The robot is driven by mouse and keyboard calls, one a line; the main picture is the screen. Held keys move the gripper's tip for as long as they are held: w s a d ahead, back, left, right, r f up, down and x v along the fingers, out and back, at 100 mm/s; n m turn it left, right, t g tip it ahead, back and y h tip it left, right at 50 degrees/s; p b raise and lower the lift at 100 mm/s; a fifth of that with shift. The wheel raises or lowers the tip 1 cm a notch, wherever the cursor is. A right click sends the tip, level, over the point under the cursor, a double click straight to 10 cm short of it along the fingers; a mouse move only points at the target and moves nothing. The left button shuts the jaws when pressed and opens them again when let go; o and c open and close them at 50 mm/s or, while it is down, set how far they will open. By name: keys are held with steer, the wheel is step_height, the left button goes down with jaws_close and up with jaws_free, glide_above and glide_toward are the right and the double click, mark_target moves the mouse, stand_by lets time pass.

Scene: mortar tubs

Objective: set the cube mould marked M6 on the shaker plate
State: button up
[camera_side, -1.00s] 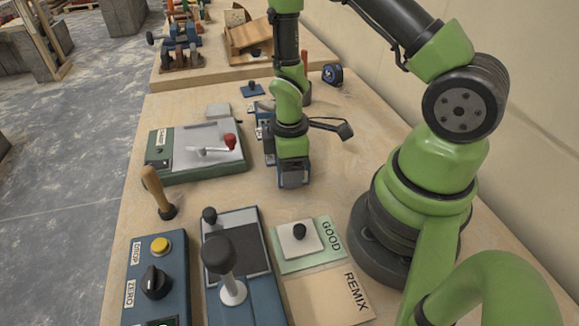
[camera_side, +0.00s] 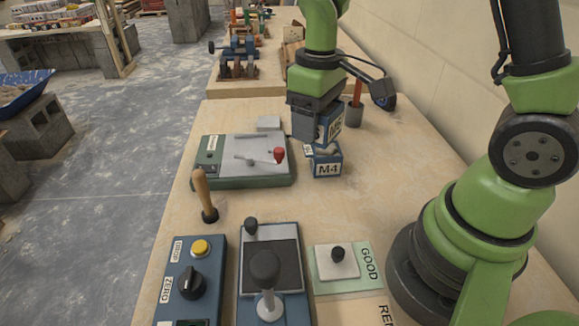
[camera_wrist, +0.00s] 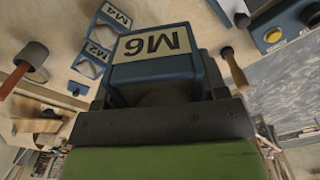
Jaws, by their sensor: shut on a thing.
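The blue cube mould marked M6 (camera_wrist: 150,45) is held in my gripper (camera_wrist: 158,105), its white label upside down in the wrist view. In the side view, my gripper (camera_side: 311,118) is shut on this mould (camera_side: 329,126), whose label is only partly seen. It is lifted above the bench, over the M4 mould (camera_side: 327,169); the exact gap is hard to judge. A green-based unit with a grey top plate (camera_side: 243,148) and a red-knobbed lever, apparently the shaker plate, is left of the held mould. No mould stands on it.
The M2 mould (camera_wrist: 91,59) is beside M4 in the wrist view. An upright wooden handle (camera_side: 202,188) stands in front of the green unit. A blue button box (camera_side: 189,281), a blue lever unit (camera_side: 271,241) and a GOOD card (camera_side: 366,263) lie nearer the camera.

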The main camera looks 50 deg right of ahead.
mark_target(326, 216)
steer(key=shift+w+a+r+m, duration=0.15)
steer(key=shift+a+r+m, duration=0.05)
steer(key=shift+r+m, duration=0.2)
steer(key=shift+w+a+r+m, duration=0.1)
steer(key=shift+a+r+m, duration=0.05)
steer(key=shift+r+m, duration=0.25)
steer(key=shift+s+a+f+m, duration=0.15)
steer(key=shift+s+f+m, duration=1.05)
steer(key=shift+f, duration=1.7)
steer(key=shift+s+a+f+m, duration=0.1)
steer(key=shift+s+f+m, duration=0.55)
steer(key=shift+f+m, duration=1.7)
steer(key=shift+s+a+f+m, duration=0.15)
steer(key=shift+s+f+m, duration=0.8)
steer(key=shift+f, duration=2.45)
steer(key=shift+f, duration=0.1)
steer(key=o, duration=1.2)
steer(key=shift+c, duration=0.2)
